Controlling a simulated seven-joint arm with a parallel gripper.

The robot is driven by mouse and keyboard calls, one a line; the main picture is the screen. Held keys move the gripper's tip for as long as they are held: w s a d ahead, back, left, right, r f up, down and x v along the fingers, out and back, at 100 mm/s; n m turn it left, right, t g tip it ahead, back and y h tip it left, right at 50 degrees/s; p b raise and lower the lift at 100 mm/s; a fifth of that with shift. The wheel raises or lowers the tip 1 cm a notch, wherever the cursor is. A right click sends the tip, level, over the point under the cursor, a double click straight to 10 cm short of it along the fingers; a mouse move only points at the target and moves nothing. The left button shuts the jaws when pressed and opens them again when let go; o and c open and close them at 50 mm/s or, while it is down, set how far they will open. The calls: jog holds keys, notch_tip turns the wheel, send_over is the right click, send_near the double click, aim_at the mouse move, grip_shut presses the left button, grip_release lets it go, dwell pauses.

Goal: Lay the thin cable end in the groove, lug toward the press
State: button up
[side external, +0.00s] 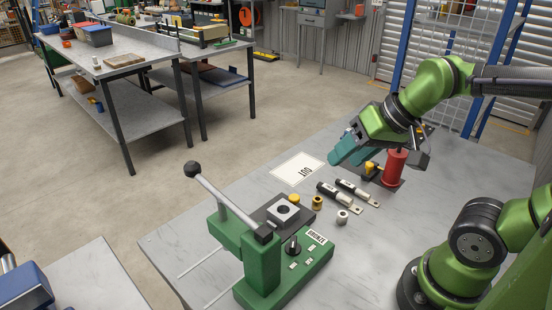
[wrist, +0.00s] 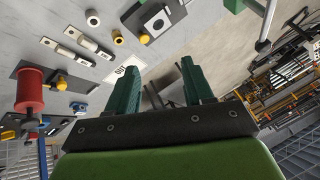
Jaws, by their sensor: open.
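Two short black cable ends with white sleeves and flat metal lugs lie side by side on the table. The slimmer one (side external: 356,189) is nearer the red spool; it also shows in the wrist view (wrist: 70,56). The thicker one (side external: 335,195) lies beside it, nearer the press. Both lugs point to the lower right in the side view. The green press (side external: 262,262) with its raised lever stands at the front. I cannot make out the groove for certain. My gripper (side external: 347,150) is open and empty, above the table's far side, apart from both cable ends; its spread fingers (wrist: 162,88) show in the wrist view.
A red spool (side external: 396,166) stands on a dark plate beside a yellow knob (side external: 370,168). A white marked card (side external: 299,169) lies flat. A brass ring (side external: 317,203) and a pale ring (side external: 342,216) stand near the press.

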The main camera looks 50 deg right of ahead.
jog(key=w+d+f+m+g, duration=0.2)
jog(key=w+d+m, duration=0.1)
jog(key=d+m, duration=0.2)
jog(key=m+g+h, duration=0.2)
jog(key=m+g, duration=0.3)
jog(key=m, duration=2.1)
send_over(359, 190)
notch_tip(359, 190, down, 4)
notch_tip(359, 190, down, 11)
jog(key=shift+f, duration=0.1)
jog(key=shift+w+f, duration=0.15)
jog(key=shift+f, duration=1.3)
jog(key=shift+w+f, duration=0.1)
jog(key=shift+f, duration=1.35)
grip_shut()
